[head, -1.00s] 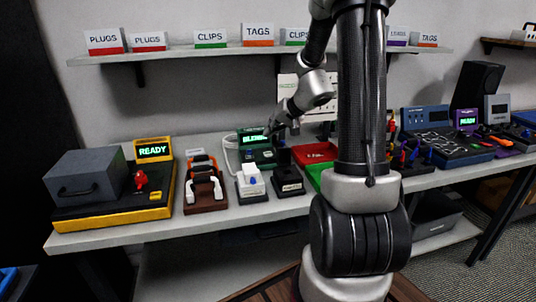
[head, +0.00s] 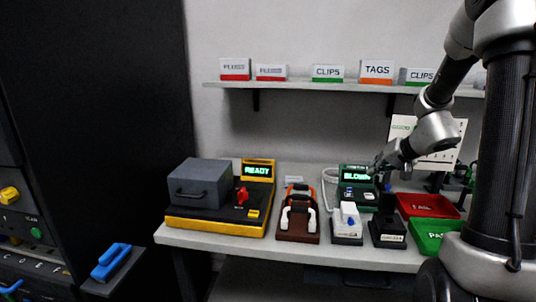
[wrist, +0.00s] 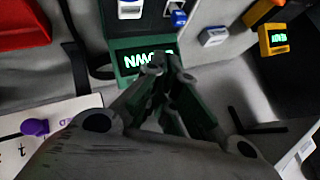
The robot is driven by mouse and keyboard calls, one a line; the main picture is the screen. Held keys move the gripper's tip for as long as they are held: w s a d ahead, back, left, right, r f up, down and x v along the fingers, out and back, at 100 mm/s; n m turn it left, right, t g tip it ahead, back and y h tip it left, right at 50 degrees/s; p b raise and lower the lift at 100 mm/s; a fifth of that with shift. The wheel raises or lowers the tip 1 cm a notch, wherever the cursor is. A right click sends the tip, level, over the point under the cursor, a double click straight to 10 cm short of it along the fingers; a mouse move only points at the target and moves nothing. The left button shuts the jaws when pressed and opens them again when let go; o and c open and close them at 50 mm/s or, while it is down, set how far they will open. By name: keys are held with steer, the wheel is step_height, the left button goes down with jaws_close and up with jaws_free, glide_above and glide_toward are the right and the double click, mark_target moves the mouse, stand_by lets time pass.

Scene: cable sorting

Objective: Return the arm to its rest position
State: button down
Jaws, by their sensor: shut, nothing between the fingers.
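My arm reaches down from the right side of the head view. My gripper (head: 381,167) hangs beside the green device with a lit display (head: 357,175), above the bench. In the wrist view, my gripper (wrist: 160,66) is shut with its fingertips together and nothing between them. The green device (wrist: 122,62) lies just beyond the fingertips there, and they cover part of its lit display. I cannot tell whether they touch it.
On the bench (head: 200,238) stand a yellow-and-black station with a grey box (head: 200,184), a brown stand (head: 298,227), a white block (head: 346,222), a black block (head: 387,229), a red tray (head: 428,206) and a green tray (head: 432,232). A shelf (head: 300,85) holds labelled cards. A black cabinet stands left.

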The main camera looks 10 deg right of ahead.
steer(key=s+a+r+n+g, duration=0.1)
steer(key=s+a+r+n, duration=0.1)
steer(key=s+a+r, duration=0.4)
steer(key=s+a+r+n+g, duration=0.2)
steer(key=s+a+r, duration=0.15)
steer(key=s, duration=0.45)
steer(key=s+d+r+h, duration=0.1)
steer(key=s, duration=0.7)
steer(key=s+d+g+h, duration=0.1)
steer(key=s+h, duration=0.1)
steer(key=s, duration=0.6)
steer(key=shift+s+d+r+n, duration=0.15)
steer(key=shift+s+r+n, duration=0.15)
steer(key=shift+r+n, duration=0.1)
